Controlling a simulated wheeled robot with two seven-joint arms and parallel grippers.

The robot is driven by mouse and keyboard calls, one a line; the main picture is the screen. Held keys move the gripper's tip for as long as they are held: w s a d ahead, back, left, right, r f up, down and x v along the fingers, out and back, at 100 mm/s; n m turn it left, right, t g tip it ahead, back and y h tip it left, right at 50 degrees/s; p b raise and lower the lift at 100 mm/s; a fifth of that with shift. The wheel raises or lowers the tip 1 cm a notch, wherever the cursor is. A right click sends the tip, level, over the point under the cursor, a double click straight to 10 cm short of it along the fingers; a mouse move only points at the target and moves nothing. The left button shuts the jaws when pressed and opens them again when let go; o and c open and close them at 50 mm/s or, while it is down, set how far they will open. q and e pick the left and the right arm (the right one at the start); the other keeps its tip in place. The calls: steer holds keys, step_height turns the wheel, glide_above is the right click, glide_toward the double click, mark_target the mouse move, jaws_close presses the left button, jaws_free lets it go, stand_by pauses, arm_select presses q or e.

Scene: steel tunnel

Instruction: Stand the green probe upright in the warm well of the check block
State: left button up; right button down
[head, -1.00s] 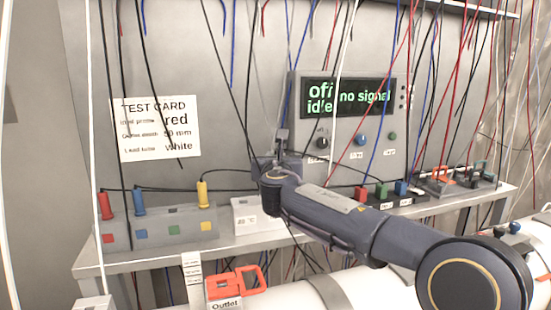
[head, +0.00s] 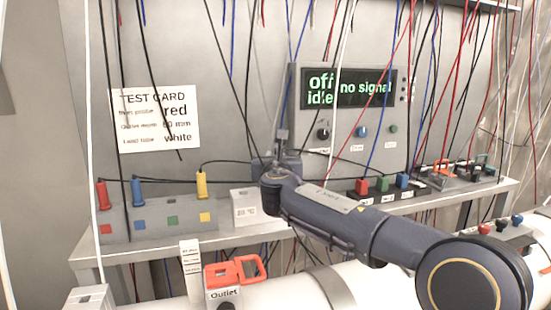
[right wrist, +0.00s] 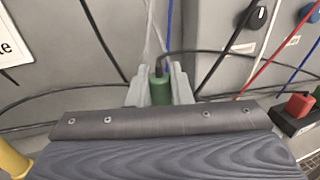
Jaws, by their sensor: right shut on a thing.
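The green probe (right wrist: 160,90) is in my right gripper (right wrist: 161,84); in the right wrist view its green body stands between the two grey fingers. In the head view my right gripper (head: 282,142) is above the bench, in front of the wall below the display, and the probe is hidden there. A small white block (head: 246,211) stands on the bench just left of the gripper; it looks like the check block, but its wells and labels are too small to tell. My left gripper is not in view.
A display (head: 350,88) reads "off idle no signal". Coloured plugs (head: 382,185) sit to the right. Thin cables hang throughout. A white pipe (head: 290,290) runs in front.

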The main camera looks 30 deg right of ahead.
steer(key=shift+f+b, duration=1.25)
steer(key=shift+f, duration=0.15)
steer(key=c, duration=1.2)
jaws_free()
steer(key=shift+c, duration=0.2)
steer(key=b+v, duration=0.1)
steer(key=v, duration=0.6)
steer(key=shift+s+a, duration=0.2)
steer(key=shift+s, duration=0.15)
steer(key=shift+f, duration=0.1)
